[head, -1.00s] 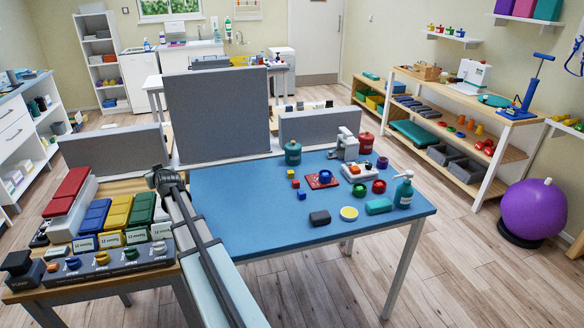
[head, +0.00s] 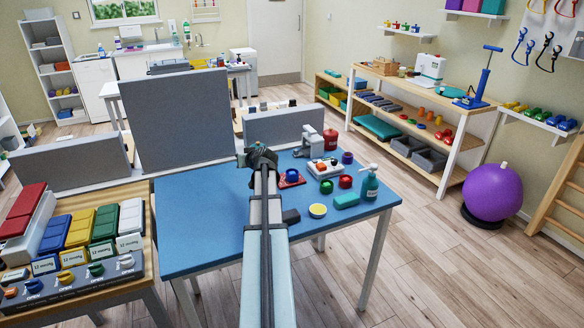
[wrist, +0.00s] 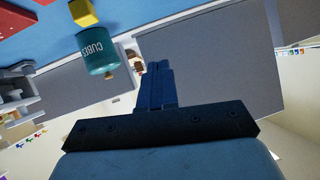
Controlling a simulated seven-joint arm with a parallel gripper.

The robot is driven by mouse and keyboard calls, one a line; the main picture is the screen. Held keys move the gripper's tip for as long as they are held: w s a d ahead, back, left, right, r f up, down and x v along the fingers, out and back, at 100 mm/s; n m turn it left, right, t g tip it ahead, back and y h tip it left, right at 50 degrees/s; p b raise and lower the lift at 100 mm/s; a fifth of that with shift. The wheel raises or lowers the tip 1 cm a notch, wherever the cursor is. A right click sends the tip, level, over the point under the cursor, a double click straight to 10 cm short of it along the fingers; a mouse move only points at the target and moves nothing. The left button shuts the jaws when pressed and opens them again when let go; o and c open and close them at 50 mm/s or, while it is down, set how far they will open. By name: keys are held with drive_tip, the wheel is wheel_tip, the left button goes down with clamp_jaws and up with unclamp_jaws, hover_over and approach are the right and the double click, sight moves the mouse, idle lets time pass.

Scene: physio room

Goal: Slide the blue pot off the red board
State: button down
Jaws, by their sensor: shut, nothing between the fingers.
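The blue pot (head: 292,175) stands on the red board (head: 282,185) on the blue table, just right of my arm's end in the head view. My wrist hides the board's left part there. My gripper (wrist: 158,68) shows in the wrist view with its fingers together and nothing between them. In the head view its fingertips are hidden behind my wrist. A red flat piece, apparently the board (wrist: 22,14), fills the top left corner of the wrist view, apart from the fingers. The pot cannot be made out there.
In the wrist view a teal CUBES jar (wrist: 97,52) and a yellow cube (wrist: 82,13) lie left of the fingers. A white tray (head: 322,167), green pot (head: 326,187), red pot (head: 345,181) and pump bottle (head: 370,184) stand right of the board. The table's left part is clear.

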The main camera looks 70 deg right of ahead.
drive_tip(key=s+d+m, duration=0.1)
drive_tip(key=s+d, duration=0.1)
drive_tip(key=s, duration=0.5)
drive_tip(key=s+d, duration=0.3)
drive_tip(key=s, duration=0.4)
drive_tip(key=shift+n+g, duration=0.6)
drive_tip(key=shift+g, duration=0.3)
drive_tip(key=s+f, duration=0.1)
drive_tip(key=s, duration=0.2)
drive_tip(key=s+f, duration=0.2)
drive_tip(key=s, duration=0.1)
drive_tip(key=s+f, duration=0.2)
drive_tip(key=s, duration=0.1)
drive_tip(key=shift+s+f, duration=0.3)
drive_tip(key=shift+f, duration=0.05)
drive_tip(key=shift+w+d+h, duration=0.1)
drive_tip(key=shift+d+h, duration=0.1)
drive_tip(key=shift+h, duration=0.1)
drive_tip(key=w+d, duration=0.8)
drive_tip(key=shift+w, duration=0.3)
drive_tip(key=shift+a+f, duration=0.2)
drive_tip(key=shift+f, duration=0.65)
drive_tip(key=shift+s+a, duration=0.1)
